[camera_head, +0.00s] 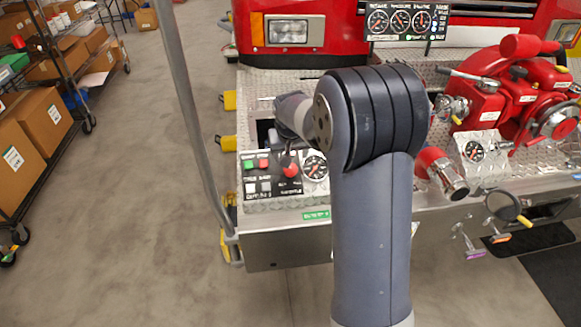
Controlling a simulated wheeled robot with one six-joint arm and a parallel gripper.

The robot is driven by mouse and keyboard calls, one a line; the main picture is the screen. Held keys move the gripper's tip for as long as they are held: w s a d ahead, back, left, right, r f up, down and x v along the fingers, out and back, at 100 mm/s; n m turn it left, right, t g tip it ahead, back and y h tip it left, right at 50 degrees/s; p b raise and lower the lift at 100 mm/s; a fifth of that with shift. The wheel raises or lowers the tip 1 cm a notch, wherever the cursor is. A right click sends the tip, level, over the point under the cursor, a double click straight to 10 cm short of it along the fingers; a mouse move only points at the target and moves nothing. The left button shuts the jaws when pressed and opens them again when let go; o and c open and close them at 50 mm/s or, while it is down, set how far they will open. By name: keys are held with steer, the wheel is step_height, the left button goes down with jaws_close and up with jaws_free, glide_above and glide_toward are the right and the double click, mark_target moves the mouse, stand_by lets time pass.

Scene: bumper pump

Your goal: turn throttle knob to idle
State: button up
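A red knob (290,170) stands on the black-and-white control panel (257,190) at the left end of the pump's bumper. I take it for the throttle knob; its pointer and label are too small to read. My arm reaches over the bumper from the front. Its wrist bends down at the left, and my gripper (285,148) is a small dark shape just above the red knob. My own arm hides part of it. I cannot tell whether its fingers touch the knob, or whether they are open or shut.
A round gauge (315,167) sits right of the knob, and red and green buttons (257,163) sit left of it. Red pump fittings (520,95) and a hose outlet (442,172) stand right of my arm. Shelves with boxes (35,125) stand left, with clear floor between.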

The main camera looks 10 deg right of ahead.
mark_target(290, 168)
steer(key=p+x, duration=0.1)
steer(key=x, duration=0.8)
steer(key=shift+f, duration=0.15)
steer(key=shift+c, duration=0.3)
steer(key=c, duration=0.9)
